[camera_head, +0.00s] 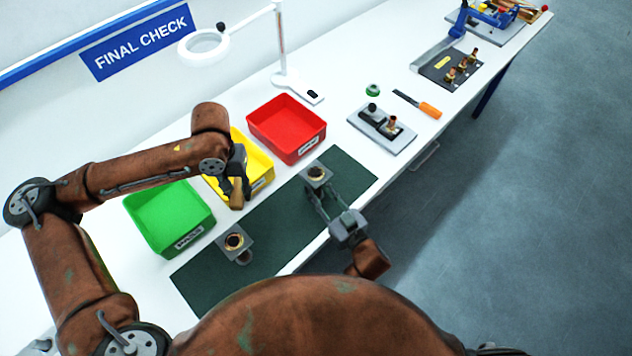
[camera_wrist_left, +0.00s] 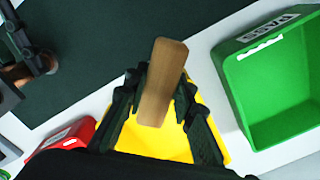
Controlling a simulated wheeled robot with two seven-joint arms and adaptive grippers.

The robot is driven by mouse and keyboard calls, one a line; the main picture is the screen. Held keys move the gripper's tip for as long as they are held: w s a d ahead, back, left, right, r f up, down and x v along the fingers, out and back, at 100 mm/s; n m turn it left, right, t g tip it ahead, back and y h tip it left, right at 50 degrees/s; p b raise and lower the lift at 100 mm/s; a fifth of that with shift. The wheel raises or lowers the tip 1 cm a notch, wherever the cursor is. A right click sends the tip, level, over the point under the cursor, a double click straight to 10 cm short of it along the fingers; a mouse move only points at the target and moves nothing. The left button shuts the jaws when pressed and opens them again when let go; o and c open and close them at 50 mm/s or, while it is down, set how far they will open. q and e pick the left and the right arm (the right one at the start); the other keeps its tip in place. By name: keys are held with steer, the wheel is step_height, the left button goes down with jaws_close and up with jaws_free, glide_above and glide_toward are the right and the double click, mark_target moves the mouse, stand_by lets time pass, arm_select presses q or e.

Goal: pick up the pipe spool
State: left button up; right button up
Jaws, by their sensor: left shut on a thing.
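My left gripper (camera_head: 240,182) is shut on a tan wooden piece (camera_head: 237,197), above the near edge of the yellow bin. In the left wrist view the wooden piece (camera_wrist_left: 162,82) sticks out between the fingers. A grey square-topped part with a copper-coloured ring (camera_head: 235,240), possibly the pipe spool, stands on the green mat. A similar part (camera_head: 317,172) is at the fingertips of my right gripper (camera_head: 319,192). The right fingers reach to its near side; whether they hold it is unclear.
The green mat (camera_head: 275,220) is bare between the two parts. Green (camera_head: 165,215), yellow (camera_head: 262,165) and red (camera_head: 287,125) bins stand behind it.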

mark_target(318, 182)
arm_select(q)
steer(key=shift+r, duration=0.15)
arm_select(e)
steer(key=shift+r, duration=0.2)
jaws_close()
